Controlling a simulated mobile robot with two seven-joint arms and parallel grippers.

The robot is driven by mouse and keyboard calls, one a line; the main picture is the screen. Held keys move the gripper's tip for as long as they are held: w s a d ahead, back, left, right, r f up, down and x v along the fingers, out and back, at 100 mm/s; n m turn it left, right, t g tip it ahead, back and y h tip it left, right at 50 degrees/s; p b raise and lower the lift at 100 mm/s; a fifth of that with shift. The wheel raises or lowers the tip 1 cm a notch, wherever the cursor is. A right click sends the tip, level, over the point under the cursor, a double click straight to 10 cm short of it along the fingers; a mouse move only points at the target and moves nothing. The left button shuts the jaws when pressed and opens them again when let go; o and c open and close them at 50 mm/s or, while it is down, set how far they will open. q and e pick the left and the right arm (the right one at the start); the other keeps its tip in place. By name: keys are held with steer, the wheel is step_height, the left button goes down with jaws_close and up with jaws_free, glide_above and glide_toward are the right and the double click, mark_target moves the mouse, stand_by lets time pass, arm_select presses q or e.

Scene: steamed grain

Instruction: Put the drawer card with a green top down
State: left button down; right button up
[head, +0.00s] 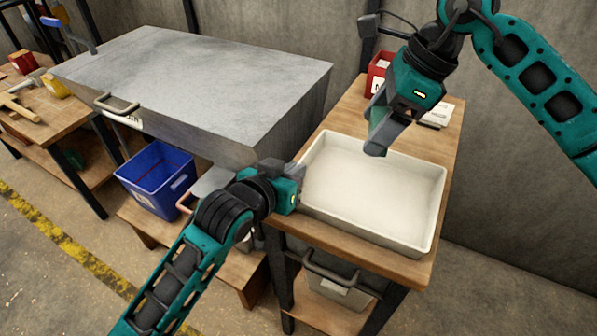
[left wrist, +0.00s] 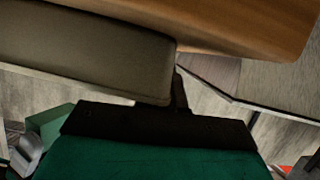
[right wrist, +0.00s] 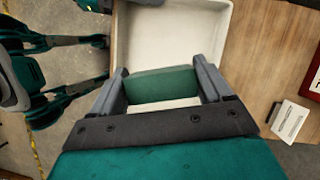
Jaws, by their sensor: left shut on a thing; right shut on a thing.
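The card with the green top (right wrist: 160,84) is between the fingers of my right gripper (right wrist: 165,88), its pale lower part showing below the green. The card is mostly hidden by the fingers there. My left gripper (head: 298,180) is at the tray's left side and shut on its rim; the grip itself is partly hidden. The left wrist view shows a large tray wall (left wrist: 80,45) close up.
The tray stands on a wooden table (head: 455,135) and looks empty. A white card (head: 437,114) and a red bin (head: 376,76) are at the table's back. A large metal box (head: 200,75) stands left, with a blue bin (head: 157,183) below it.

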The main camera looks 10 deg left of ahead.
mark_target(354, 189)
step_height(354, 189, down, 2)
steer(key=m+t, duration=0.1)
steer(key=m, duration=0.2)
steer(key=shift+f, duration=0.2)
step_height(354, 189, down, 10)
steer(key=shift+r, duration=0.1)
steer(key=o, duration=1)
steer(key=shift+f, duration=0.2)
steer(key=v, duration=1.2)
steer(key=shift+s+r, duration=0.15)
steer(key=shift+s, duration=0.05)
